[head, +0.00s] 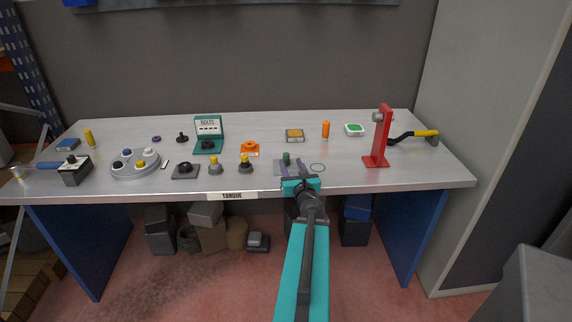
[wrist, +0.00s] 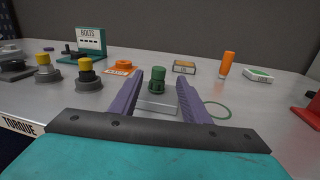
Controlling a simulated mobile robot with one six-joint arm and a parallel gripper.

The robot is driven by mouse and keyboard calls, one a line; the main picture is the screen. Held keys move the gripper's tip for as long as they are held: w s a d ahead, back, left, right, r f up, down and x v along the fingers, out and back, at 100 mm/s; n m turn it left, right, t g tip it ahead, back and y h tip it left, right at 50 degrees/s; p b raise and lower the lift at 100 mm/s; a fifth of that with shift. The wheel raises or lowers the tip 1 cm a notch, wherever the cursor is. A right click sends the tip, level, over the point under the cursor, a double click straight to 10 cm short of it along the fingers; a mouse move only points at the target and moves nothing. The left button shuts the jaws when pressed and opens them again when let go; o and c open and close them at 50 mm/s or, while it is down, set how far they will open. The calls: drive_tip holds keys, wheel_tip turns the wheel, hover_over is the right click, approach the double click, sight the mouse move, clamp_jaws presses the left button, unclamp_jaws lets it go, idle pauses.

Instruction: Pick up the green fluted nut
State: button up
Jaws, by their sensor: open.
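The green fluted nut (head: 286,159) stands upright on the workbench, on or beside a flat grey plate (head: 281,168). In the wrist view the green nut (wrist: 157,80) shows between and beyond the fingertips, apart from both. My gripper (head: 298,171) is at the front part of the bench, its purple fingers spread on either side of the line to the nut. In the wrist view my gripper (wrist: 158,83) is open and empty.
A thin green ring (head: 317,167) lies just right of the fingers. An orange block (head: 250,148) and yellow-topped knobs (head: 246,165) stand to the left. An orange cylinder (head: 325,130), a tan-topped box (head: 295,135) and a red stand (head: 382,137) are behind and right.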

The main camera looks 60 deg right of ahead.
sight(288, 156)
drive_tip(key=shift+b+x, duration=1.45)
drive_tip(key=shift+b, duration=1.55)
drive_tip(key=shift+w+d+p, duration=0.35)
drive_tip(key=shift+d, duration=0.05)
drive_tip(key=shift+x, duration=0.9)
drive_tip(key=shift+p+x, duration=0.8)
drive_tip(key=shift+x, duration=1.75)
drive_tip(key=shift+w, duration=0.1)
clamp_jaws()
drive_tip(key=shift+r, duration=0.2)
